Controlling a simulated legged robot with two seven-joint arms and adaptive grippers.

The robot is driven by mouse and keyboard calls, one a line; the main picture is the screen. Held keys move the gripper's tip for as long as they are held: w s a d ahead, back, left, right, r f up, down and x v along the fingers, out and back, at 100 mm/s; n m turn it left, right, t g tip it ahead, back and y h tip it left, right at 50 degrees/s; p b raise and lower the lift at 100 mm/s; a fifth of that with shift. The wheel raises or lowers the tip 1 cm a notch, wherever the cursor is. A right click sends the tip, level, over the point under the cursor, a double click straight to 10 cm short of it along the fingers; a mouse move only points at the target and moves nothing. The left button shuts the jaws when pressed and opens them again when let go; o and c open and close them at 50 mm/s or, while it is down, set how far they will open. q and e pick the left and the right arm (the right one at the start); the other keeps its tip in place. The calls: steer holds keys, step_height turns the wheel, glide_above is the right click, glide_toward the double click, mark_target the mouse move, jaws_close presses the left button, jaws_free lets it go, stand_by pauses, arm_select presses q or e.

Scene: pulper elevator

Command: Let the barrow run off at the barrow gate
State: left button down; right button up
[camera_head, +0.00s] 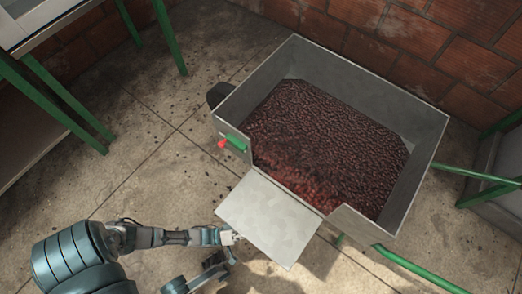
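The barrow is a grey metal box (415,185) heaped with dark red coffee cherries (320,140). At its near side a pale flat gate plate (268,218) slopes outward from a gap in the wall, swung open. The cherries reach the gap and look brighter red there; none show on the plate. A small red knob (222,143) and a green piece (236,142) sit on the wall left of the gap. My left gripper (228,237) is at the plate's lower left corner, close to or touching it; its finger opening is unclear. My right gripper is not in view.
Green barrow handles (420,268) reach out to the lower right, and a dark wheel (219,94) shows at the left. A green-legged table (50,100) stands at the upper left. A brick wall (400,35) runs behind. The tiled floor at left is mostly clear.

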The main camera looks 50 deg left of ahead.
arm_select(q)
steer(key=shift+s+d+f+m+h, duration=0.15)
steer(key=shift+s+f+m+h, duration=0.15)
steer(key=shift+f, duration=0.25)
steer(key=c, duration=1.2)
jaws_free()
steer(key=shift+w, duration=0.15)
steer(key=shift+w+a+r, duration=0.1)
steer(key=shift+a+r, duration=0.05)
steer(key=shift+a, duration=0.05)
